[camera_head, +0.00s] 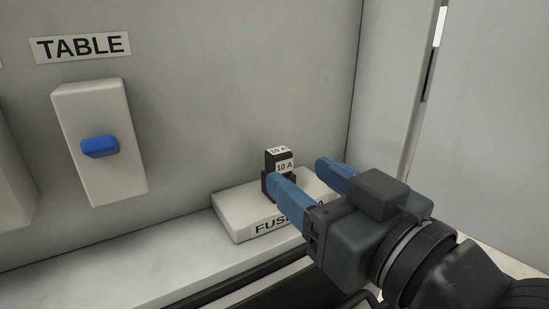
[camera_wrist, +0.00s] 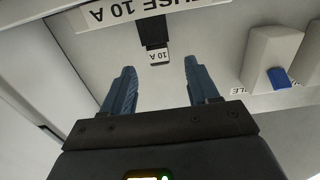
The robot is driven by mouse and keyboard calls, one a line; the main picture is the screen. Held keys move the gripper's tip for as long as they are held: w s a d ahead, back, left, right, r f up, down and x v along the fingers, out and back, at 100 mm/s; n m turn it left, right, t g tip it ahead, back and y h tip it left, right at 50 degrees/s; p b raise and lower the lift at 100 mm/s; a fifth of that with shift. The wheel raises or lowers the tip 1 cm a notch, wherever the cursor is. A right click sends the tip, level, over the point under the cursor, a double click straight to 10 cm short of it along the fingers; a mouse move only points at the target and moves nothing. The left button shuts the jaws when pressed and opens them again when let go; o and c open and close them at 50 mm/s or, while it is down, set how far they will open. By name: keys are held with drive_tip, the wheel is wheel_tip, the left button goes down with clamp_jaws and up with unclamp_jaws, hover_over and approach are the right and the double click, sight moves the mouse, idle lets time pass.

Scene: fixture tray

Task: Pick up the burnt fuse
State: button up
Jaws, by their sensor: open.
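The fuse (camera_head: 285,166) is a small black block with white "10 A" labels, standing upright on a white fuse base (camera_head: 232,217) marked "FUSE". In the head view my gripper (camera_head: 297,172) has its two blue fingers apart, and the left finger hides part of the fuse's lower end. In the wrist view the fuse (camera_wrist: 155,33) shows upside down, beyond the tips of my gripper (camera_wrist: 159,67) and roughly centred between them. The gripper is empty. Whether a finger touches the fuse cannot be told. No burn mark is visible.
A white switch box (camera_head: 100,170) with a blue toggle (camera_head: 100,147) is on the wall at left, under a "TABLE" sign (camera_head: 82,47). A white ledge (camera_head: 150,275) runs along the wall below. A side wall (camera_head: 395,90) stands close at the right.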

sight(285, 159)
drive_tip(key=shift+w+a+f+b, duration=0.35)
drive_tip(key=shift+w+b, duration=0.2)
drive_tip(key=shift+b, duration=0.3)
drive_tip(key=shift+w+a+r+b, duration=0.15)
drive_tip(key=shift+w+a+b, duration=0.15)
drive_tip(key=shift+b, duration=0.2)
drive_tip(key=shift+w+a+r, duration=0.15)
drive_tip(key=shift+w+r, duration=0.1)
drive_tip(key=shift+w, duration=0.05)
drive_tip(key=p+x, duration=0.1)
drive_tip(key=x, duration=0.2)
drive_tip(key=shift+w+r, duration=0.2)
drive_tip(key=shift+w, duration=0.05)
drive_tip(key=shift+w+a+f, duration=0.1)
drive_tip(key=shift+w+a, duration=0.3)
drive_tip(key=shift+w, duration=0.1)
drive_tip(key=c, duration=1)
drive_tip(key=shift+c, duration=0.2)
